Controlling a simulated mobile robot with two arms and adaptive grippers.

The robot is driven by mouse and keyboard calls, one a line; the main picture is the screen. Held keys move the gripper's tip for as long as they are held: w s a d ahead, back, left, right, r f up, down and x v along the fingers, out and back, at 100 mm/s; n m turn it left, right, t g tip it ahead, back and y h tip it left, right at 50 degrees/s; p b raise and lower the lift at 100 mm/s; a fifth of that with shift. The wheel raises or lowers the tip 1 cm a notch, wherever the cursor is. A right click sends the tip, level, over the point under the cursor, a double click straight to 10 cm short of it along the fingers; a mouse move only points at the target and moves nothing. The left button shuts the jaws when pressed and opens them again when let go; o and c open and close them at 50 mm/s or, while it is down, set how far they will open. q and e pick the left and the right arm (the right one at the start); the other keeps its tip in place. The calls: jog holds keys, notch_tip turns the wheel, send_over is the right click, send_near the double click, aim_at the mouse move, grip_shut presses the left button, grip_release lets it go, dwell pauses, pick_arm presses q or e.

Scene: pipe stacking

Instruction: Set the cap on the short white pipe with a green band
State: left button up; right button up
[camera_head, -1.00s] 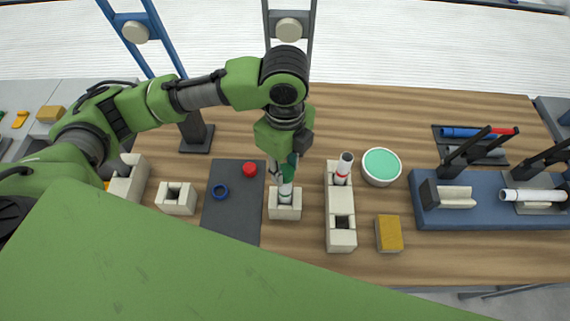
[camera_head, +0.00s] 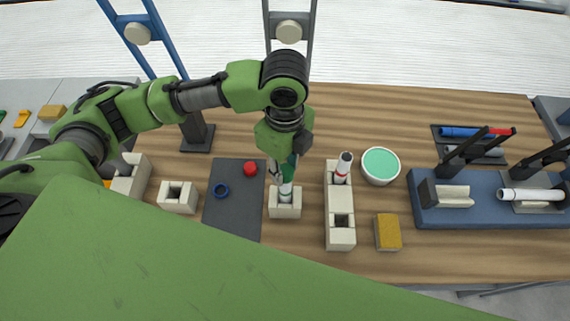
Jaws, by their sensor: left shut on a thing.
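The short white pipe with a green band (camera_head: 285,192) stands upright in a single cream block (camera_head: 286,210) near the middle of the table. My left gripper (camera_head: 284,174) points down directly over this pipe. It is shut on the green cap (camera_head: 289,171), which is at the pipe's top end. The fingers partly hide the cap, and I cannot tell whether it is fully seated. My right gripper is not in view.
A long cream block (camera_head: 340,205) to the right holds a red-banded white pipe (camera_head: 343,166). A green-topped round tub (camera_head: 381,166) and a yellow block (camera_head: 388,232) stand beyond.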

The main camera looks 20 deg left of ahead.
pick_arm(q)
jog(key=shift+p, duration=0.45)
dwell(0.3)
jog(key=shift+f, duration=0.6)
dwell(0.6)
jog(key=shift+p, duration=1)
dwell(0.7)
jog(key=shift+f+p, duration=0.4)
jog(key=shift+p, duration=0.4)
dwell(1.1)
jog(key=o, duration=1.4)
jog(key=shift+c, duration=0.2)
jog(key=shift+r, duration=0.1)
